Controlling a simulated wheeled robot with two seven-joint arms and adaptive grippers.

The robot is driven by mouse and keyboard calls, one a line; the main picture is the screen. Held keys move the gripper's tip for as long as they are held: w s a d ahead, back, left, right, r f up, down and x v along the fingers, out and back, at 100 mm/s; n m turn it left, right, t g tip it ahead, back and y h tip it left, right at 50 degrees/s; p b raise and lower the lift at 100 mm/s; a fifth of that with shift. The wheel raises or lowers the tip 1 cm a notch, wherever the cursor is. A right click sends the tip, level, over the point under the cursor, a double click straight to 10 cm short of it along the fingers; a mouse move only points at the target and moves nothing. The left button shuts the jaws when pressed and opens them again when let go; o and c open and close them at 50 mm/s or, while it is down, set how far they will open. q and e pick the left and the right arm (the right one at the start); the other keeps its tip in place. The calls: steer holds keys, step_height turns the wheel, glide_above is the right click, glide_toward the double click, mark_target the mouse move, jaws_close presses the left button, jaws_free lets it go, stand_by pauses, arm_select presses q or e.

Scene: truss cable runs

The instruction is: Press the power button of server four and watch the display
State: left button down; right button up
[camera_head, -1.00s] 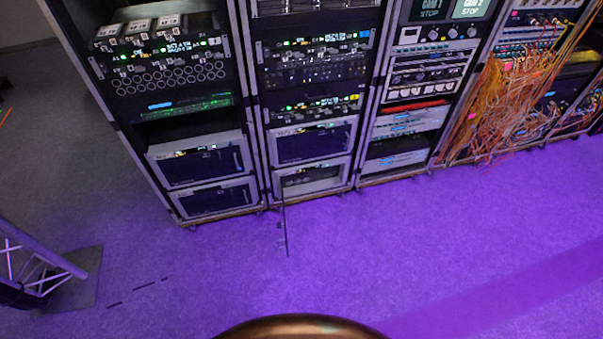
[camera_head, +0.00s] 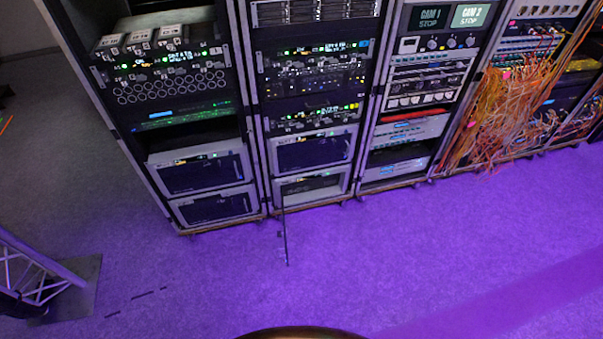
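Several server-like units with silver frames and dark fronts sit low in the two left racks. In the leftmost rack an upper unit (camera_head: 200,170) stands above a lower unit (camera_head: 214,206). In the second rack an upper unit (camera_head: 313,152) stands above a lower unit (camera_head: 311,186) with a paler front. I cannot tell which one is server four, and no power button is clear at this size. Neither gripper is in view.
Orange cables (camera_head: 505,110) hang in a dense tangle from the right rack. A thin dark rod-like thing (camera_head: 284,235) sticks out below the second rack. A metal truss (camera_head: 38,272) stands on a plate at the lower left. The purple-lit floor (camera_head: 420,250) before the racks is clear.

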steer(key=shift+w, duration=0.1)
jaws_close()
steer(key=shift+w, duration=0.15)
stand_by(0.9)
